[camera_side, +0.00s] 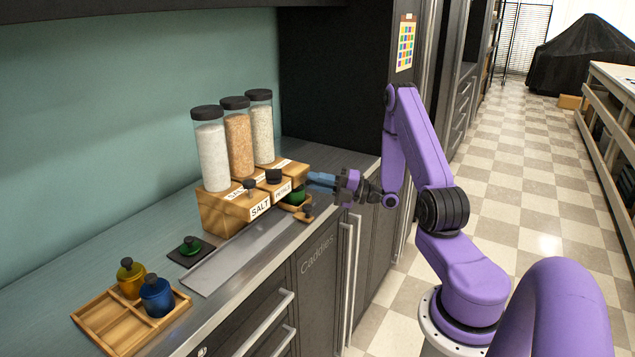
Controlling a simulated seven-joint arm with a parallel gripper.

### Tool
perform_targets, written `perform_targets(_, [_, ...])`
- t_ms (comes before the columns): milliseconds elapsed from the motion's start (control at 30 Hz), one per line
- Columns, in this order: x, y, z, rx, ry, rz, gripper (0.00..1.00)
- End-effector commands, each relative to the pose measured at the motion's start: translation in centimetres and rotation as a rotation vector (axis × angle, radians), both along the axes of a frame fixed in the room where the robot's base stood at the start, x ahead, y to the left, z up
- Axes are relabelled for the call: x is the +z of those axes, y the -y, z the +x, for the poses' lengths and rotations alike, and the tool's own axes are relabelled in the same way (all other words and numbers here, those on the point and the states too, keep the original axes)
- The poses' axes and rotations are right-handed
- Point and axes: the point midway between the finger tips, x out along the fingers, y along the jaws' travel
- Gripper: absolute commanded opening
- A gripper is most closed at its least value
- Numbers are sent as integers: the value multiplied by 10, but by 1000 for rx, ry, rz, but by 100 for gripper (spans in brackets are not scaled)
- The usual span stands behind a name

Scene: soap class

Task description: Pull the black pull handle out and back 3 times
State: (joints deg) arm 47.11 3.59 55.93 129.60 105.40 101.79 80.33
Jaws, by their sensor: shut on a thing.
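A wooden dispenser (228,212) stands on the counter under three clear tubes with black lids. Black pull handles show on its front at the salt section (250,185) and the middle section (273,176). My gripper (312,181), with blue fingers, is at the right-hand section, reaching in from the right. It is shut on what appears to be that section's black pull handle, which the fingers hide. How far that handle is out cannot be told. A green jar (297,196) stands just below my fingertips, at the dispenser's front.
A small knobbed wooden piece (307,214) lies near the counter edge below my gripper. A green item with a black knob (191,247) sits on a dark pad. A wooden tray (98,320) holds a yellow jar (131,278) and a blue jar (157,296).

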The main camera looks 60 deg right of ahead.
Motion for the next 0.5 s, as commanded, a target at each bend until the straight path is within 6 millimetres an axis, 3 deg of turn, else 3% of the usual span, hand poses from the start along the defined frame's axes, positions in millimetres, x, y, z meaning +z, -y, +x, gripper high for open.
perform_targets(233, [1, 1, -29, -2, 3, -1, 0])
perform_targets(500, [1, 0, -35, 1, 6, -1, 0])
